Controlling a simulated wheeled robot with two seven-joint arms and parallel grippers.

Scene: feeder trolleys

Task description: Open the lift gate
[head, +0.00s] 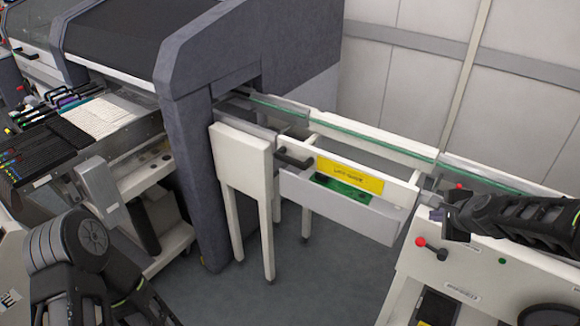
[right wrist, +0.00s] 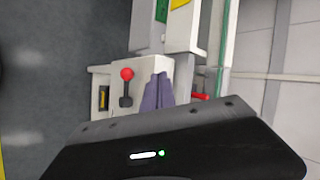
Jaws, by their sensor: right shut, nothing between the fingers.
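The lift gate (head: 392,222) is a white conveyor section with a yellow label (head: 348,175). It lies level, bridging the gap between the grey machine and the white station on the right. A black handle (head: 295,158) sits on its side near the left end. My right gripper (head: 437,213) is shut and empty, beyond the gate's right end and apart from the handle. Its purple-grey fingers show in the right wrist view (right wrist: 158,90), together over the white station. My left arm shows at lower left in the head view, but its gripper is out of sight.
The white station (head: 480,262) carries a red-knobbed lever (head: 421,242), also seen in the right wrist view (right wrist: 127,74). A white stand (head: 241,160) is left of the gate. The grey machine (head: 190,150) and feeder trolley (head: 150,180) fill the left. Floor in front is clear.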

